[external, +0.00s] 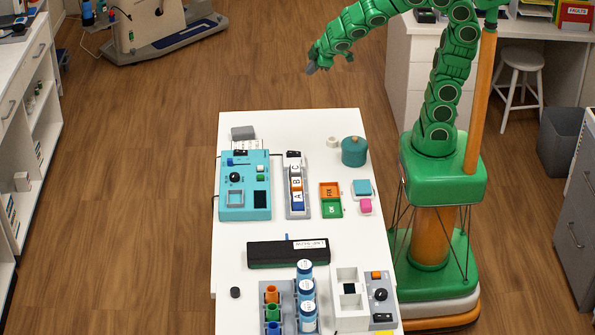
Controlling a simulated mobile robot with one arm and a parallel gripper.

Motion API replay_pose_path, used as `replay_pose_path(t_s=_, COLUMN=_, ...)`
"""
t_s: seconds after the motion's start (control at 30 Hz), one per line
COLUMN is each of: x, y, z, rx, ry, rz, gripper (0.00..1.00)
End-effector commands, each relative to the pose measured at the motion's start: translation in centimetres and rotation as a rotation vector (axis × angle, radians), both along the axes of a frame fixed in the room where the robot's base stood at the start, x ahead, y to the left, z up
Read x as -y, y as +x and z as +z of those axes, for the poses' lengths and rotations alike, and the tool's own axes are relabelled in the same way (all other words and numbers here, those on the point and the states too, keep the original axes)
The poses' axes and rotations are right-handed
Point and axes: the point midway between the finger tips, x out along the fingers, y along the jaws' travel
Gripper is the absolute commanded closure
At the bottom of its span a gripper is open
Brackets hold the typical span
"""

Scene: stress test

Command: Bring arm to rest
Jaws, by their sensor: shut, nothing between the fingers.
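My green jointed arm (442,95) rises from its column on the base at the right and arches up past the top of the picture. It comes down toward the left. My gripper (330,66) hangs in the air beyond the far edge of the white table (235,285). It points down and left, is small in the picture, and is shut with nothing held. It is apart from everything on the table.
On the table are a teal device (262,200), a teal round pot (354,151), an orange and green tray (331,201), a black bar (270,254) and a rack with bottles (305,290). A stool (520,60) stands behind right. Open floor (150,180) lies left.

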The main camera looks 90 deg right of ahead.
Motion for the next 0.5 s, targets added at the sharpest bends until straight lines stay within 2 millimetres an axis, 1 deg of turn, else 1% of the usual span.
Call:
replay_pose_path(t_s=0.03, x=-1.2, y=-2.0, z=-0.3, rx=-0.034, ry=0.046, rz=-0.024, gripper=1.00)
replay_pose_path(t_s=0.17, x=-4.9, y=-7.7, z=-1.7, rx=-0.163, ry=0.179, rz=-0.077, gripper=1.00)
replay_pose_path(t_s=0.2, x=-5.5, y=-9.6, z=-1.9, rx=-0.202, ry=0.202, rz=-0.100, gripper=1.00)
replay_pose_path(t_s=0.27, x=-6.3, y=-12.3, z=-2.1, rx=-0.255, ry=0.232, rz=-0.133, gripper=1.00)
replay_pose_path(t_s=0.3, x=-7.0, y=-14.1, z=-2.2, rx=-0.292, ry=0.254, rz=-0.151, gripper=1.00)
replay_pose_path(t_s=0.37, x=-8.1, y=-16.8, z=-2.4, rx=-0.350, ry=0.286, rz=-0.174, gripper=1.00)
replay_pose_path(t_s=0.4, x=-8.8, y=-18.4, z=-2.4, rx=-0.386, ry=0.308, rz=-0.187, gripper=1.00)
replay_pose_path(t_s=0.5, x=-10.4, y=-22.0, z=-2.4, rx=-0.465, ry=0.354, rz=-0.210, gripper=1.00)
